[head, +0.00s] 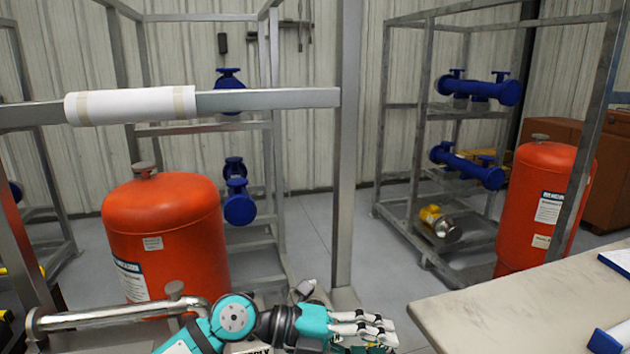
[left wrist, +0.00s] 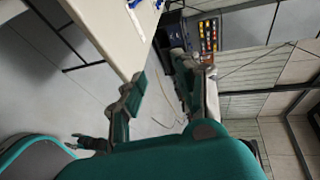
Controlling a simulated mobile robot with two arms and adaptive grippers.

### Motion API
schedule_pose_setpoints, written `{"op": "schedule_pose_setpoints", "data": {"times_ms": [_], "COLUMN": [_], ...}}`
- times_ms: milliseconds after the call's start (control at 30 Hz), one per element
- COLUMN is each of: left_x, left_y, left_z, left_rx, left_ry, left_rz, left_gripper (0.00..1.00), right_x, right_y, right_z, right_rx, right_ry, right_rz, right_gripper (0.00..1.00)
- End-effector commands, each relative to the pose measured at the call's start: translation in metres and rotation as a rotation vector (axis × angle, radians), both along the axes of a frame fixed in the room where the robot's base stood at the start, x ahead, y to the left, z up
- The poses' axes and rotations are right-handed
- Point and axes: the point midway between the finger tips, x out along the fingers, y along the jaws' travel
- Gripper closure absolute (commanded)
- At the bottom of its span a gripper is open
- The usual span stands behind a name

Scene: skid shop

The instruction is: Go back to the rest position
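My left gripper (head: 372,328) reaches in at the bottom middle of the head view, pointing right, with the floor behind it and the pale worktop (head: 530,305) to its right. In the left wrist view its two fingers stand apart with nothing between them, so the left gripper (left wrist: 162,78) is open and empty. A small dark and teal gripper, which looks like my right gripper (left wrist: 84,142), shows at the lower left of the left wrist view; its opening is too small to tell.
A red tank (head: 165,235) stands behind my left arm, another (head: 535,205) beyond the worktop. A metal frame carries a white wrapped pipe (head: 130,105). Racks with blue pipe parts (head: 478,90) stand behind. Grey floor (head: 310,235) is clear between the racks.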

Motion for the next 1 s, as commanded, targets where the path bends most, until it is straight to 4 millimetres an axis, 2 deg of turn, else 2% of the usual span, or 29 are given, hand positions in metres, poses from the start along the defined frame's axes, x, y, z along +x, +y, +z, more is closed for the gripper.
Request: {"op": "schedule_pose_setpoints", "data": {"times_ms": [33, 100, 167, 200, 267, 333, 367, 433, 500, 567, 667, 700, 800, 900, 1000], "left_x": [-0.007, -0.005, 0.003, 0.011, 0.026, 0.043, 0.049, 0.059, 0.059, 0.052, 0.024, 0.009, -0.035, -0.076, -0.114], "left_y": [-0.007, -0.004, 0.010, 0.024, 0.052, 0.090, 0.107, 0.148, 0.185, 0.212, 0.247, 0.258, 0.277, 0.287, 0.292], "left_z": [0.020, 0.051, 0.072, 0.081, 0.085, 0.076, 0.067, 0.037, -0.002, -0.039, -0.102, -0.125, -0.176, -0.210, -0.233], "left_rx": [-0.171, -0.400, -0.576, -0.682, -0.820, -0.946, -0.988, -1.056, -1.080, -1.067, -0.993, -0.949, -0.813, -0.676, -0.549], "left_ry": [0.042, 0.102, 0.164, 0.212, 0.292, 0.397, 0.448, 0.572, 0.699, 0.808, 0.989, 1.061, 1.226, 1.361, 1.466], "left_rz": [0.040, 0.135, 0.244, 0.330, 0.477, 0.668, 0.755, 0.970, 1.177, 1.344, 1.596, 1.685, 1.871, 1.996, 2.078], "left_gripper": [0.68, 0.68, 0.68, 0.68, 0.68, 0.68, 0.68, 0.68, 0.68, 0.68, 0.68, 0.68, 0.68, 0.68, 0.68], "right_x": [0.000, 0.000, 0.000, 0.000, 0.001, 0.001, 0.001, 0.001, 0.002, 0.002, 0.003, 0.003, 0.003, 0.003, 0.003], "right_y": [0.000, 0.000, 0.000, 0.000, 0.000, 0.000, 0.000, 0.000, 0.000, 0.000, 0.000, 0.000, 0.000, 0.000, 0.000], "right_z": [0.000, 0.000, 0.000, 0.000, 0.000, 0.000, 0.000, 0.000, 0.000, 0.000, 0.000, 0.000, 0.000, 0.000, 0.000], "right_rx": [0.000, 0.000, 0.000, 0.000, 0.000, 0.000, 0.000, 0.001, 0.001, 0.001, 0.000, 0.001, 0.001, 0.000, 0.000], "right_ry": [0.000, -0.001, -0.001, -0.001, -0.002, -0.002, -0.002, -0.003, -0.004, -0.005, -0.006, -0.006, -0.006, -0.006, -0.006], "right_rz": [0.000, 0.000, 0.000, 0.000, 0.000, 0.000, 0.000, 0.000, 0.000, 0.000, 0.000, 0.000, 0.000, 0.000, 0.000], "right_gripper": [0.60, 0.60, 0.60, 0.60, 0.60, 0.60, 0.60, 0.60, 0.60, 0.60, 0.60, 0.60, 0.60, 0.60, 0.60]}}
